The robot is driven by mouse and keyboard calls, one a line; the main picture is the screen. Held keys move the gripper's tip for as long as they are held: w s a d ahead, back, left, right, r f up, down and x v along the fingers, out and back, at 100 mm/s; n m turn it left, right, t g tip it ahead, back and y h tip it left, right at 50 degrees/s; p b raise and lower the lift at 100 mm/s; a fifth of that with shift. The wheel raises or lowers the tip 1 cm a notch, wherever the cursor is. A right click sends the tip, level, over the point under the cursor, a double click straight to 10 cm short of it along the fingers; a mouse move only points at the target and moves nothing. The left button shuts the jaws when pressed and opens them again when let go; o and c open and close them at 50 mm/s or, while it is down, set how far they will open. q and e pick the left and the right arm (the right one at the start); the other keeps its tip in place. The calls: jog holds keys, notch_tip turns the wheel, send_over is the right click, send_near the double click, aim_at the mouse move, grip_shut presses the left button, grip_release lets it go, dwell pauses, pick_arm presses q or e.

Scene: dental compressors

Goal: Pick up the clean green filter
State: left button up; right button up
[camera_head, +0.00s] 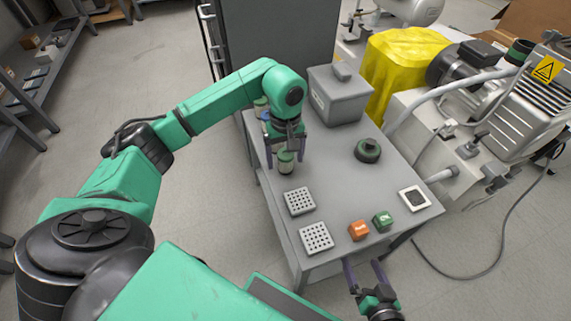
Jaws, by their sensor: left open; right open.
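A small pale canister with a green top (286,162) stands upright on the grey table, near its left edge; it looks like the green filter. My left gripper (285,148) points down at it, open, with one finger on either side of its top in the picture. I cannot tell whether the fingers touch it. My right gripper (364,271) is open and empty at the table's front edge, low in the picture.
Another green-topped canister (261,106) stands behind my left gripper, with something blue beside it. The compressor (520,115) stands at right.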

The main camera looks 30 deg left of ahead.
pick_arm(q)
notch_tip(320, 180, down, 2)
jog(key=shift+f, duration=0.1)
jog(key=shift+w, duration=0.1)
grip_shut()
jog(key=shift+r, duration=0.2)
